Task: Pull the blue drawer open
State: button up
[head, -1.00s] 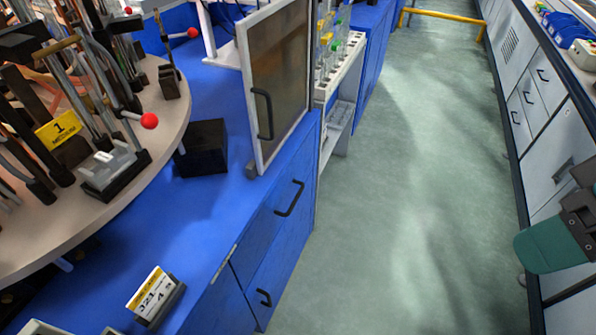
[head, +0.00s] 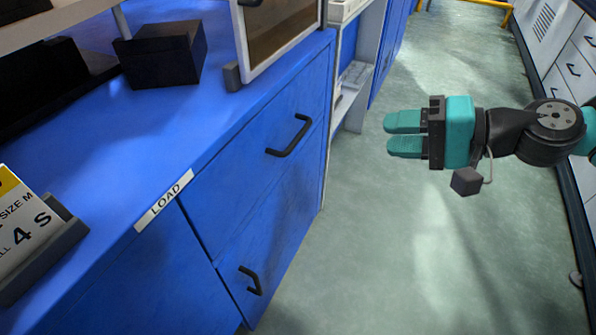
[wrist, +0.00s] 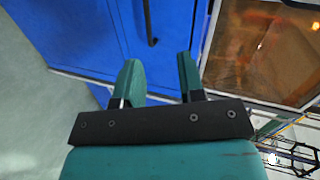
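The blue drawer (head: 262,165) is the upper front of the blue bench, with a black bar handle (head: 290,135). It looks shut, flush with the bench front. My gripper (head: 388,134) is to the right of the drawer in the head view, over the aisle, with its teal fingers pointing left toward the bench. The fingers are apart and nothing is between them. In the wrist view a dark handle (wrist: 150,22) on the blue front shows beyond the open fingertips (wrist: 160,64), apart from them.
Below the drawer is another blue front with a black handle (head: 250,281). A LOAD label (head: 164,200) is on the bench edge. A black block (head: 162,55) and a framed panel (head: 281,34) stand on top. The aisle floor (head: 400,240) is clear.

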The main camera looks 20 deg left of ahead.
jog(key=m+y+b, duration=0.1)
jog(key=m+b, duration=0.1)
send_near(298, 135)
jog(key=shift+t, duration=0.6)
jog(key=b+x, duration=0.1)
jog(key=x, duration=0.5)
jog(key=b+x, duration=0.1)
jog(key=x, duration=0.3)
jog(key=shift+s+f+b, duration=0.35)
jog(key=shift+c, duration=0.2)
grip_shut()
